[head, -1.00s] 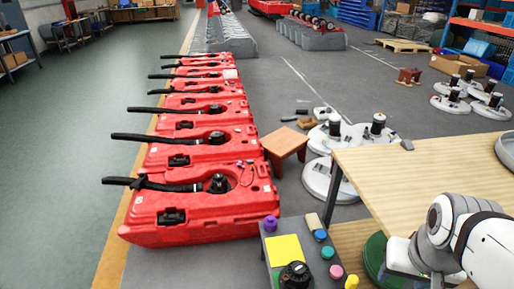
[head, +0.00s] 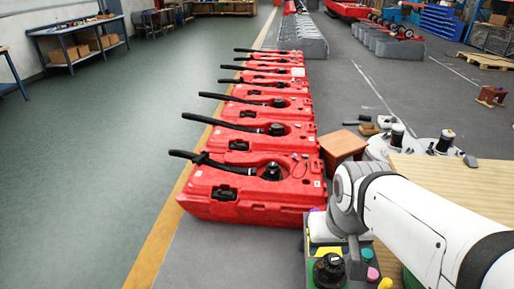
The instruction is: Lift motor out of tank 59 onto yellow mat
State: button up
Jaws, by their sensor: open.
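A row of red tanks runs away from me; the nearest red tank (head: 250,208) has a round black motor (head: 272,172) on top with a black hose reaching left. Its number is not legible, so I cannot tell which is tank 59. My gripper (head: 328,232) is at the end of my white arm, right of and nearer than that tank, over the small tray. It is open, with its fingers mostly hidden, and is well apart from the motor. The yellow mat (head: 325,250) shows only as a strip beneath it; my arm hides most of it.
A black knob-like part (head: 330,271) and coloured pegs (head: 372,273) are at the tray's near end. A wooden stool (head: 342,146) stands right of the tanks. A wooden tabletop (head: 450,185) lies behind my arm. The green floor (head: 90,190) at left is clear.

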aim_at(272, 172)
jog(key=k, duration=1.15)
jog(key=u, duration=0.55)
jog(key=i, duration=1.6)
jog(key=u, duration=0.2)
jog(key=i, duration=1.7)
jog(key=z, duration=0.75)
jog(key=i, duration=0.7)
jog(key=z, duration=0.2)
jog(key=k, duration=0.9)
jog(key=z, duration=0.15)
